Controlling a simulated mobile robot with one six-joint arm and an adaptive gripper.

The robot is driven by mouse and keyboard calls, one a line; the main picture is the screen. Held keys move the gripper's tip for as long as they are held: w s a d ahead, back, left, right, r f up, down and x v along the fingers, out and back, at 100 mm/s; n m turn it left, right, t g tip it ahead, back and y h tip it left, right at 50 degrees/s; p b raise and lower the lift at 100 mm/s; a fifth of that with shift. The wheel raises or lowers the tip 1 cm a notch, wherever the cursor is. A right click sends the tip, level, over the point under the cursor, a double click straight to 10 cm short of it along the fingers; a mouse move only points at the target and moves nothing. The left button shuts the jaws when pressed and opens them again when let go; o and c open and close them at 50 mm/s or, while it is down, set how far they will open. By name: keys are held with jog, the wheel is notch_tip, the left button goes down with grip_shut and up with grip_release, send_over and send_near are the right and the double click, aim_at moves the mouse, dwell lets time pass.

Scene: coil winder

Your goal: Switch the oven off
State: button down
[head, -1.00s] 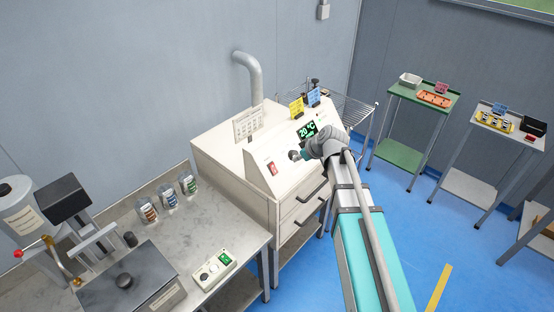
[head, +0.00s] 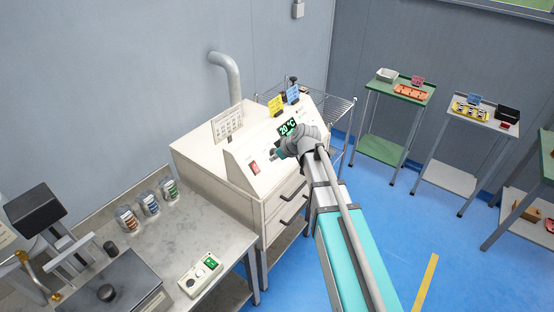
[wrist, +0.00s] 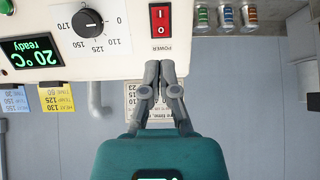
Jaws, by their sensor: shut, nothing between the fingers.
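The oven (head: 205,155) is a white cabinet with a sloped front panel. Its red power switch (head: 254,168) is at the left of the panel. In the wrist view, which is upside down, the red rocker switch (wrist: 160,20) shows I and O marks; I cannot tell which side is pressed. A black dial (wrist: 88,23) and a green display (wrist: 31,52) reading 20°C ready are beside it. My gripper (wrist: 160,66) is shut and empty, its fingertips close to the panel edge near the switch label. In the head view my gripper (head: 274,156) is right of the switch.
Yellow and blue cards (head: 275,105) stand on the oven top, with a wire rack (head: 335,110) behind. A metal bench (head: 215,230) at left holds several jars (head: 149,203) and a small control box (head: 200,274).

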aim_at(256, 165)
jog(key=shift+w+a+r+b+x, duration=0.15)
jog(key=shift+b+x, duration=1)
jog(key=shift+x, duration=0.65)
jog(key=shift+w+a+r+b+x, duration=0.1)
jog(key=shift+b+x, duration=1.05)
jog(key=shift+x, duration=0.7)
jog(key=shift+a+r+b+x, duration=0.15)
jog(key=shift+b+x, duration=1)
jog(key=shift+x, duration=0.65)
jog(key=shift+w+d, duration=0.1)
jog(key=shift+d, duration=0.1)
